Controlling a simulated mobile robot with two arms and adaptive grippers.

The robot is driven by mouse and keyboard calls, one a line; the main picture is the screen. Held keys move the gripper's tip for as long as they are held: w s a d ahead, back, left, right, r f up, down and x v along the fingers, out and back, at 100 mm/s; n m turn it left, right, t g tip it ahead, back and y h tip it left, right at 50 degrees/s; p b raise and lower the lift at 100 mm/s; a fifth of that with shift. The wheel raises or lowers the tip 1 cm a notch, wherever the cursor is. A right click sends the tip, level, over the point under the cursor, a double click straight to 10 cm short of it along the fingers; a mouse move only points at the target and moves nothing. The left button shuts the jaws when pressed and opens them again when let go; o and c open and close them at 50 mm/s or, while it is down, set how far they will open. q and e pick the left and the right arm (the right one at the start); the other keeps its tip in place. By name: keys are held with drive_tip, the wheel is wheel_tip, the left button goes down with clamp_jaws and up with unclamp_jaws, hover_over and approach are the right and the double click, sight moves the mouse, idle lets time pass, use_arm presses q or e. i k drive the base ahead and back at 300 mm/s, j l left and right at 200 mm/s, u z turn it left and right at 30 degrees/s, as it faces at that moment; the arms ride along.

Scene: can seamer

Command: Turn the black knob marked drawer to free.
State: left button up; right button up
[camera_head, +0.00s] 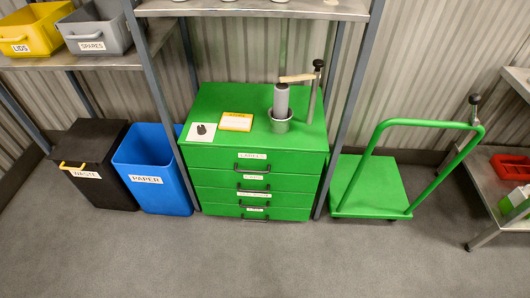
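A small black knob (201,129) sits on a white plate (207,138) at the front left corner of the green cabinet's top (228,96). The plate's markings are too small to read, so I cannot tell the knob's setting. The cabinet's several drawers (225,158) have black handles and white labels, and they look shut. Neither of my grippers is in view.
A can seamer (281,98) with an upright lever stands on the cabinet, beside a yellow-edged card (236,121). Shelf posts (346,110) flank the cabinet. A blue paper bin (154,172), a black waste bin (90,160) and a green trolley (370,183) stand nearby. The front floor is clear.

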sight(201, 130)
drive_tip(key=l+u, duration=0.1)
drive_tip(key=l, duration=0.35)
drive_tip(key=k+l+u, duration=0.15)
drive_tip(key=l, duration=0.25)
drive_tip(key=k+l+u, duration=0.1)
drive_tip(key=l, duration=0.3)
drive_tip(key=k+l+u, duration=0.1)
drive_tip(key=l, duration=0.3)
drive_tip(key=k+l+u, duration=0.1)
drive_tip(key=l, duration=0.3)
drive_tip(key=k+l+u, duration=0.15)
drive_tip(key=l, duration=0.25)
drive_tip(key=j+z, duration=0.1)
drive_tip(key=z, duration=0.25)
drive_tip(key=i+j+z, duration=0.1)
drive_tip(key=z, duration=0.25)
drive_tip(key=j+z, duration=0.15)
drive_tip(key=z, duration=0.2)
drive_tip(key=j+z, duration=0.2)
drive_tip(key=j, duration=0.45)
drive_tip(key=j+z, duration=0.25)
drive_tip(key=j, duration=0.45)
drive_tip(key=j+z, duration=0.2)
drive_tip(key=j, duration=0.45)
drive_tip(key=k+j+z, duration=0.2)
drive_tip(key=j, duration=0.45)
drive_tip(key=i, duration=0.05)
